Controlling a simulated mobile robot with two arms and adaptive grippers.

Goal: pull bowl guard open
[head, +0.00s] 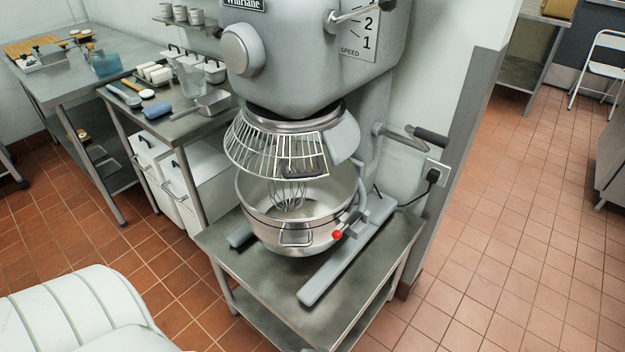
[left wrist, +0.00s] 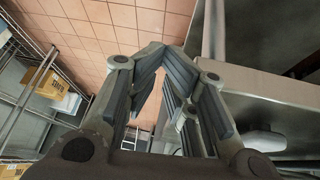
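The bowl guard (head: 262,150) is a curved wire cage with a solid grey side panel. It sits under the head of the large grey stand mixer (head: 310,55), around the front above the bowl. A dark handle (head: 303,172) is at its lower front edge. The steel mixing bowl (head: 300,238) stands below it, with a wire whisk (head: 288,195) hanging inside. My left gripper (left wrist: 163,62) shows in the left wrist view, away from the guard, with nothing seen between its fingers. Its fingers bend inward, but whether the tips touch is unclear. My right gripper is not in view.
The mixer stands on a low steel table (head: 240,250). White bins (head: 190,190) and a steel counter (head: 185,125) with utensils are at left. A white padded shape (head: 75,315) fills the lower left. A wall edge (head: 465,140) is right of the mixer; tiled floor beyond is open.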

